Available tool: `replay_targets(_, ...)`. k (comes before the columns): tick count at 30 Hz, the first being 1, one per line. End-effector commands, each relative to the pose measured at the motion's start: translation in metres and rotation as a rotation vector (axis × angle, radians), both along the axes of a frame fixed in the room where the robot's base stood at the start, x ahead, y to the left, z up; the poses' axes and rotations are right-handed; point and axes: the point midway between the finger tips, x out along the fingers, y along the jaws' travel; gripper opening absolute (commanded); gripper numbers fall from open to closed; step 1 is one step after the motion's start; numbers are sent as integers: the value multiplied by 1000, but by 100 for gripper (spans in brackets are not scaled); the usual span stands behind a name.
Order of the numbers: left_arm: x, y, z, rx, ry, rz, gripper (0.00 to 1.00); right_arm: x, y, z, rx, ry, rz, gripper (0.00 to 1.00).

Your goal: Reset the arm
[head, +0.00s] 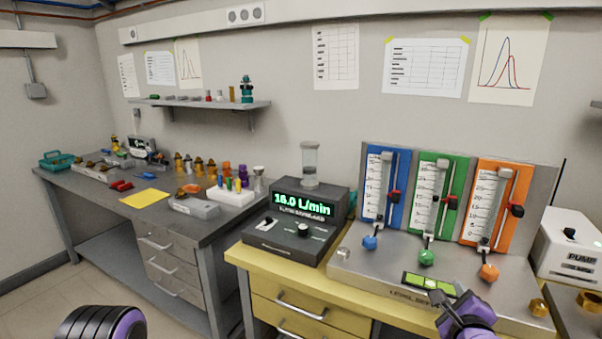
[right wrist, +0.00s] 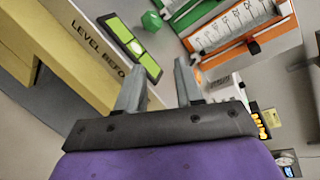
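My right gripper (head: 440,297) is at the bottom right of the head view, above the front edge of the levelling base. In the right wrist view its two grey fingers (right wrist: 158,75) stand apart with nothing between them, so it is open and empty. A black and purple part of my left arm shows at the bottom left of the head view. My left gripper itself is not in view.
The levelling base (head: 400,290) carries a green level vial (head: 430,284) and blue, green and orange flowmeter panels (head: 505,180). A soap-film flowmeter (head: 295,220) reading 16.0 L/min stands left of it on the yellow bench. A white pump (head: 570,245) is at right.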

Motion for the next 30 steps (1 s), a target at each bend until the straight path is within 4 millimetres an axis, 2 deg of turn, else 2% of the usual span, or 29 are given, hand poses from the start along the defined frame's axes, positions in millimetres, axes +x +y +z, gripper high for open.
replay_targets(1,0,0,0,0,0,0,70,-6,9,-24,-97,83,50,36)
replay_targets(5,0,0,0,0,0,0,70,-35,31,-99,-389,334,223,36)
replay_targets(6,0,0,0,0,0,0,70,-51,36,-128,-491,428,296,36)
replay_targets(8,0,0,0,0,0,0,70,-80,42,-172,-648,574,417,36)
replay_targets(9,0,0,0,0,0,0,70,-104,43,-201,-749,671,503,36)
replay_targets(11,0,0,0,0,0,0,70,-143,42,-239,-889,812,639,36)
replay_targets(12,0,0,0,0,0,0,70,-171,38,-262,-971,901,728,36)
replay_targets(15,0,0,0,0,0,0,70,-239,26,-303,-1123,1085,922,36)
replay_targets(18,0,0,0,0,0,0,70,-291,16,-326,-1218,1198,1066,36)
replay_targets(21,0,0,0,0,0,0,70,-320,16,-337,-1254,1241,1157,36)
replay_targets(24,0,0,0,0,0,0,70,-328,17,-340,-1244,1255,1172,36)
replay_targets(30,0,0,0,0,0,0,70,-328,17,-340,-1242,1253,1170,36)
